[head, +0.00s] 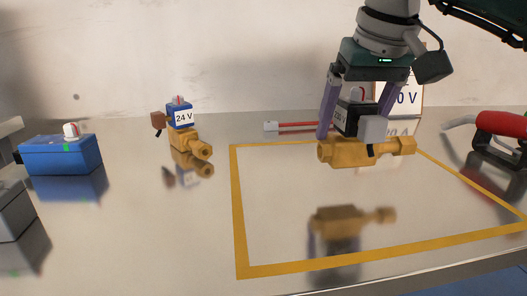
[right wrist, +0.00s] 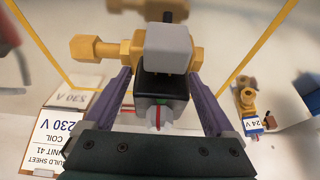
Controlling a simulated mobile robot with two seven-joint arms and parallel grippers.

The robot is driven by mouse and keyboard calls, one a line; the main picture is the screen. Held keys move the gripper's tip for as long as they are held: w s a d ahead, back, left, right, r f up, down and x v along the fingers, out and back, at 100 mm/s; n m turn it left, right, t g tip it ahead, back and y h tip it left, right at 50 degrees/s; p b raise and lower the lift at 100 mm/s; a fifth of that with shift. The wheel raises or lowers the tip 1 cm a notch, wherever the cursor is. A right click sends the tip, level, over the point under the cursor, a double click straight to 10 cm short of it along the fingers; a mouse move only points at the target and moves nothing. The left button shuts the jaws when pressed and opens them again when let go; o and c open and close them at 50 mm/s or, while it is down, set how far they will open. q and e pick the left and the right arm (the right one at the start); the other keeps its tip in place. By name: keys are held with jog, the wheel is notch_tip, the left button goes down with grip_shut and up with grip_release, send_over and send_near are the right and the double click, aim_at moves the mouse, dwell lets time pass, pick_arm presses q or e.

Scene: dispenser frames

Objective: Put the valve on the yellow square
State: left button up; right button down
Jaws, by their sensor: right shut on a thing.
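A brass valve with a black coil and a grey plug (head: 350,153) is held in my right gripper (head: 352,128), whose two purple fingers close on the coil. The valve is roughly level and hangs above the table, with its reflection apart below it. It also shows in the right wrist view (right wrist: 95,48). The yellow square (head: 238,210) is a tape outline on the shiny table; the held valve appears over its far part. A second brass valve with a blue 24 V coil (head: 181,118) stands left of the square. My left gripper is not in view.
A build sheet sign reading 230 V (right wrist: 45,140) stands behind the square. A blue box (head: 60,155) is at the left, and a red-handled tool on a black stand (head: 498,140) at the right. A red-handled item (head: 295,125) lies behind. The square's inside looks clear.

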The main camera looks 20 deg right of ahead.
aim_at(365, 106)
jog(key=shift+f+b, duration=0.35)
jog(key=shift+f, duration=1.9)
jog(key=shift+f, duration=0.1)
grip_release()
jog(key=shift+r, duration=0.2)
jog(key=p+v, duration=0.2)
jog(key=v, duration=0.9)
jog(key=shift+s+r, duration=0.25)
jog(key=shift+r, duration=0.1)
